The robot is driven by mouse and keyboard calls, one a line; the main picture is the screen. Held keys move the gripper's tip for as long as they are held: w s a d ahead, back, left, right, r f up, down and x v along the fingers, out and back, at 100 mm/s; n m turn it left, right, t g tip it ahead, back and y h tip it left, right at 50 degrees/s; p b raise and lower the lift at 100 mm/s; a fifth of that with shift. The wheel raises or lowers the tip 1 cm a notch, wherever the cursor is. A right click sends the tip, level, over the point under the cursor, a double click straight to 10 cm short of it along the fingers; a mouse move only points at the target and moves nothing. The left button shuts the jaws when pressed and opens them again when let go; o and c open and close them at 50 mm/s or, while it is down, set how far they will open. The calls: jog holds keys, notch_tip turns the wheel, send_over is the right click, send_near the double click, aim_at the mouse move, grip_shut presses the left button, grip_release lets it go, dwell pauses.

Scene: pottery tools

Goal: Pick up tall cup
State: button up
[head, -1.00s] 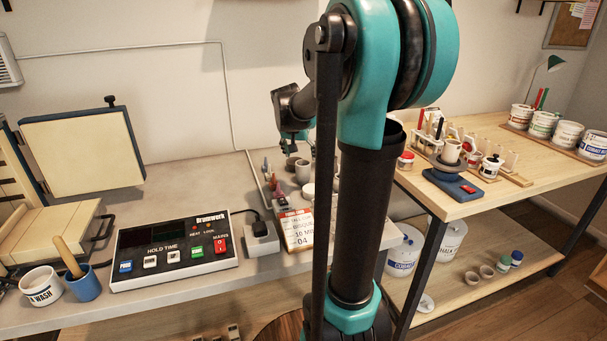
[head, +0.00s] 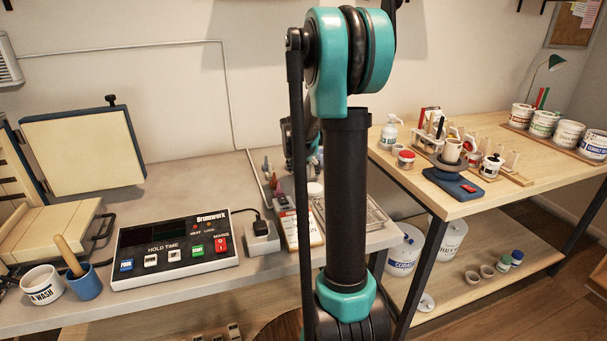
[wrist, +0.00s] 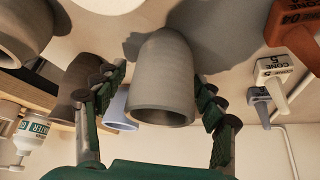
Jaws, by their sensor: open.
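In the wrist view, a tall grey cup (wrist: 163,80) stands between the two green fingers of my gripper (wrist: 160,88). The fingers are apart, one on each side of the cup, with no clear contact. The cup's open rim faces my gripper's palm side in the picture. In the head view, my arm hides the cup and my fingers.
In the wrist view, another grey cup (wrist: 22,32), a brown cup (wrist: 76,78) and a pale blue cup (wrist: 117,108) are left of the grey cup. Cone blocks, one marked CONE 5 (wrist: 275,67), are at right. The head view shows a control box (head: 172,250).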

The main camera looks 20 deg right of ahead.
jog(key=shift+f, duration=0.15)
jog(key=c, duration=1.4)
jog(key=shift+r, duration=0.2)
